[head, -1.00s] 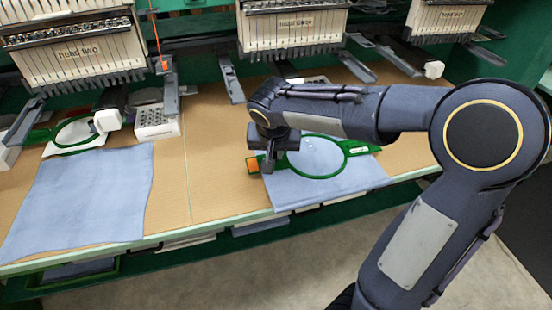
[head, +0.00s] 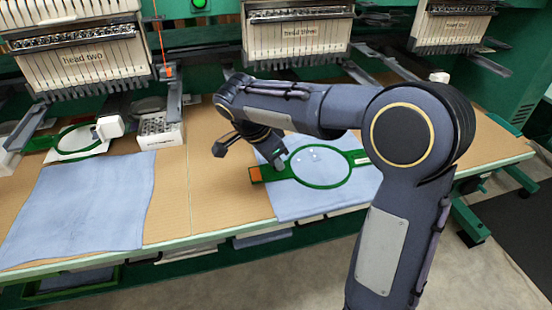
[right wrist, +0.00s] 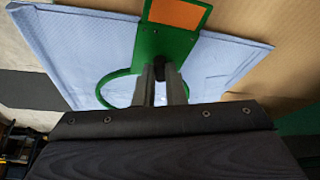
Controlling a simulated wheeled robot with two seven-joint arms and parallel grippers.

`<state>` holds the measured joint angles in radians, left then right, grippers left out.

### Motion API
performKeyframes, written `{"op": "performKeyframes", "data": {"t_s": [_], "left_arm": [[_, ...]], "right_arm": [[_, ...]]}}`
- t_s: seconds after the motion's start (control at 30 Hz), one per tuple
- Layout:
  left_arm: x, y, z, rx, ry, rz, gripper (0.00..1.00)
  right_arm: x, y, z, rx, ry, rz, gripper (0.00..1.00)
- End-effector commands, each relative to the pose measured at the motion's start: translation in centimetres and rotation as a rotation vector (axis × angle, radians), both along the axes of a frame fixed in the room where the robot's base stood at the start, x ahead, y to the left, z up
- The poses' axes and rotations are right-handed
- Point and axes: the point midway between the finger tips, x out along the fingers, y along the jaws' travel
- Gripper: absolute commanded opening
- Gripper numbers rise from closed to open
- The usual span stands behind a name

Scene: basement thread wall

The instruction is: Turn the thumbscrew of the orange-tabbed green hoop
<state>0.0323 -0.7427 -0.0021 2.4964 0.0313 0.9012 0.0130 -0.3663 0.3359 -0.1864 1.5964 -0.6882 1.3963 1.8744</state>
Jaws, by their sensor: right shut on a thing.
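The green hoop (head: 321,184) lies on a light blue cloth (head: 300,206) on the tan table. Its orange tab (head: 255,173) is at the left end in the head view and shows at the top of the right wrist view (right wrist: 178,12). My right gripper (head: 278,162) reaches down at the tab side of the hoop. In the right wrist view its two fingers (right wrist: 160,82) are shut on a small dark thumbscrew (right wrist: 162,69) beside the green tab plate. The fingers largely hide the thumbscrew. My left gripper is out of view.
A second blue cloth (head: 85,205) lies on the table at the left. Another green hoop (head: 77,139) is under head two (head: 82,60). A white box (head: 159,131) stands behind. Bare table (head: 205,200) lies between the cloths.

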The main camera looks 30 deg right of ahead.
Motion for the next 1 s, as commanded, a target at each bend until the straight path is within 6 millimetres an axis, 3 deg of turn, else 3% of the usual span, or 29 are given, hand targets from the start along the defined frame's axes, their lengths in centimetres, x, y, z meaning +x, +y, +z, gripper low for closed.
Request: {"op": "performKeyframes", "data": {"t_s": [0.4, 1.0], "left_arm": [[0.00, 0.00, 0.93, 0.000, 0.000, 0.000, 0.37], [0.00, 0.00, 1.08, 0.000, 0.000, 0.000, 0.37]], "right_arm": [[0.26, 0.07, 0.01, 0.001, 0.001, -0.253, 0.00], [0.32, 0.03, -0.06, 0.002, -0.001, -0.317, 0.00]]}}
